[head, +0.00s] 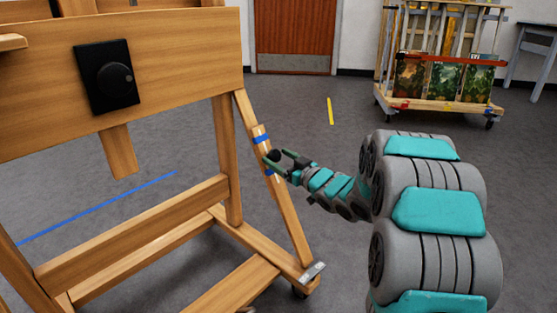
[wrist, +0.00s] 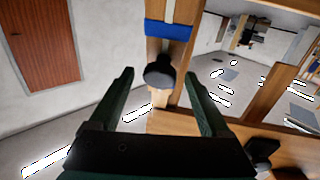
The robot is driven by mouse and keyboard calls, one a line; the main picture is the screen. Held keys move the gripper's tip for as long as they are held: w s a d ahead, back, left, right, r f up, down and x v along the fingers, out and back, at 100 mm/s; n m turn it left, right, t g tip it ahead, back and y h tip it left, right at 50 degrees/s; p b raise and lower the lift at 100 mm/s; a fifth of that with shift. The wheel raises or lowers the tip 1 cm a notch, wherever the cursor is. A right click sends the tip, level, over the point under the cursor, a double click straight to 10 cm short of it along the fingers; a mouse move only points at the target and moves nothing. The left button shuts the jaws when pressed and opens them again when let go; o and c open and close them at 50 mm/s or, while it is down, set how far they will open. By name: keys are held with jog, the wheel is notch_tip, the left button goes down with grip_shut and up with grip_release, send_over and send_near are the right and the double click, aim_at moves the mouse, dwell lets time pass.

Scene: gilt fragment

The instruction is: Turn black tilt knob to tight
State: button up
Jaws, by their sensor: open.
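A small round black knob (head: 273,156) sits on the slanted rear strut (head: 292,222) of a wooden easel, between blue bands. In the wrist view the black knob (wrist: 159,73) is near the middle, just below a blue band (wrist: 168,30). My gripper (head: 280,159) is at the strut, open. In the wrist view its dark green fingers (wrist: 158,76) stand apart, one on each side of the knob, with a visible gap on both sides. I cannot tell whether the fingertips reach past the knob's face. The knob's tightness cannot be seen.
The easel's broad front board (head: 200,60) carries a black plate with a larger round knob (head: 115,82). The easel's lower beams (head: 140,225) spread over the grey floor. A wheeled cart with paintings (head: 440,98) stands at the back right. Floor behind my gripper is clear.

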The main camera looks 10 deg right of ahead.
jog(key=shift+w+a, duration=0.1)
jog(key=shift+w, duration=0.05)
jog(key=shift+c, duration=0.2)
grip_shut()
dwell(0.4)
